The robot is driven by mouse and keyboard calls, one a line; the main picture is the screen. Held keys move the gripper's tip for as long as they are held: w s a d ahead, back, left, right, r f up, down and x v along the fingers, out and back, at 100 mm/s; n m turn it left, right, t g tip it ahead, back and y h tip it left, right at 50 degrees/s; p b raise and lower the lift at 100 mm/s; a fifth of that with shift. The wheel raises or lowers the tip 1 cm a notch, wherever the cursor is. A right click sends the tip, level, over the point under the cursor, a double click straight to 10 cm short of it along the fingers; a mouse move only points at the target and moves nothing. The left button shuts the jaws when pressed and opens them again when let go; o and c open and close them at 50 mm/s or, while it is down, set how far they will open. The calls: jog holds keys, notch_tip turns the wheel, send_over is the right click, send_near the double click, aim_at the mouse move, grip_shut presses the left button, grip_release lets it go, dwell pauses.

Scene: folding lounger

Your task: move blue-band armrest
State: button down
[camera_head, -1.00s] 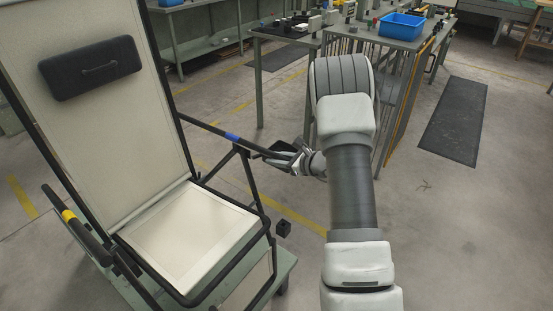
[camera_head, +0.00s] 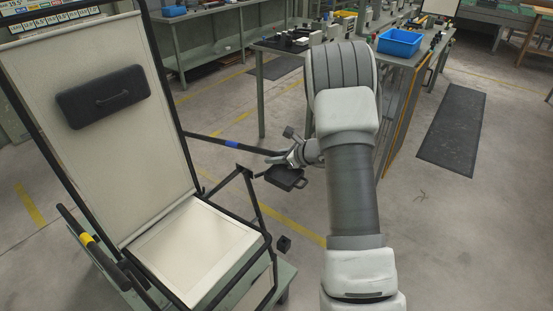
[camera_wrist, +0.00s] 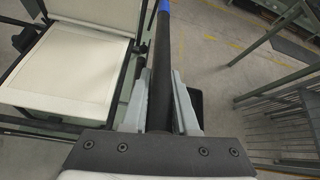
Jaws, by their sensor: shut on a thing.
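The blue-band armrest (camera_head: 205,139) is a dark bar with a blue band near its middle, on the right side of the folding lounger (camera_head: 198,245). In the head view it runs from the backrest frame rightward to my gripper (camera_head: 296,156). My gripper is shut on its free end. In the wrist view the bar (camera_wrist: 162,70) passes between the two grey fingers (camera_wrist: 163,105), with the blue band at the top edge. The yellow-band armrest (camera_head: 91,243) is on the lounger's left side.
A dark bracket-like part (camera_head: 284,178) sits just below my gripper. A green workbench (camera_head: 405,62) with a blue bin (camera_head: 399,42) stands behind my arm. A dark floor mat (camera_head: 452,128) lies at right.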

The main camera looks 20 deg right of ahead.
jog(key=shift+w+a+r+g+p, duration=0.1)
jog(key=shift+w+r+g+p, duration=0.05)
jog(key=shift+r+p, duration=0.4)
jog(key=shift+w+a+r+g+p, duration=0.15)
jog(key=shift+r+p, duration=0.15)
jog(key=shift+r, duration=0.4)
jog(key=shift+w+a+r+g+p, duration=0.1)
jog(key=shift+w+r+p, duration=0.05)
jog(key=shift+r+p, duration=0.4)
jog(key=shift+r, duration=0.1)
jog(key=c, duration=0.7)
grip_release()
jog(key=shift+d, duration=0.1)
jog(key=v, duration=1.7)
jog(key=shift+s+a+r, duration=0.15)
jog(key=shift+s+a, duration=0.05)
jog(key=shift+s, duration=0.1)
